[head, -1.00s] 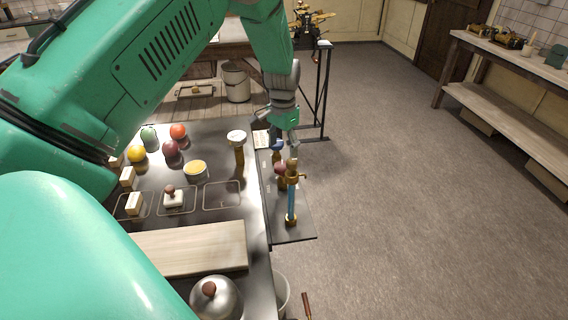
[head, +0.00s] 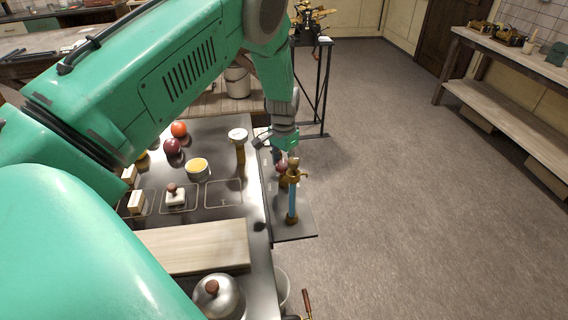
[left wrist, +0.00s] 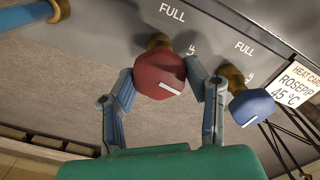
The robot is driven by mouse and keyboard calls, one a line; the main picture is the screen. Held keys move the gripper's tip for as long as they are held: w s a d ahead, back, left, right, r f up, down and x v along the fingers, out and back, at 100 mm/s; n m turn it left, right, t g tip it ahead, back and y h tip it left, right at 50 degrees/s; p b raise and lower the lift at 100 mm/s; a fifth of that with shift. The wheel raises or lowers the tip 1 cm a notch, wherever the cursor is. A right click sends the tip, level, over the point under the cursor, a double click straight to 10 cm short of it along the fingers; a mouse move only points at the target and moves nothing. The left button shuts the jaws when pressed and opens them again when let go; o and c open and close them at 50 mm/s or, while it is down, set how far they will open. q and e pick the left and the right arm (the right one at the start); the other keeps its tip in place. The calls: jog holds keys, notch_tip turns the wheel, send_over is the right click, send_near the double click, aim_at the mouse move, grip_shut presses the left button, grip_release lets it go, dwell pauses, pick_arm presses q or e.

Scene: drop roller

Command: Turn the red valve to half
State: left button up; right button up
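The red valve (left wrist: 158,70) is a faceted knob on a brass stem with a white pointer line. In the left wrist view the line points to the lower right. FULL is printed above it, and a half mark stands at its upper right. My left gripper (left wrist: 161,75) has one finger on each side of the red knob, very close to it. The fingers look open, with contact not clearly visible. In the head view, the red valve (head: 281,167) shows just below my left gripper (head: 284,157). My right gripper is not in view.
A brass tap with a blue tube (head: 292,198) stands near the red valve. A wooden board (head: 195,247) and metal dome (head: 218,298) lie on the counter. Floor at right is free.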

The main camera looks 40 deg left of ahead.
aim_at(283, 162)
pick_arm(q)
jog(key=shift+a+f+n, duration=0.1)
jog(key=shift+a+n, duration=0.05)
jog(key=shift+n, duration=0.15)
jog(key=shift+n+b, duration=0.3)
jog(key=shift+n, duration=0.4)
jog(key=o, duration=1.2)
jog(key=shift+c, duration=0.2)
notch_tip(283, 162, up, 12)
jog(key=shift+w, duration=0.1)
jog(key=shift+f, duration=0.1)
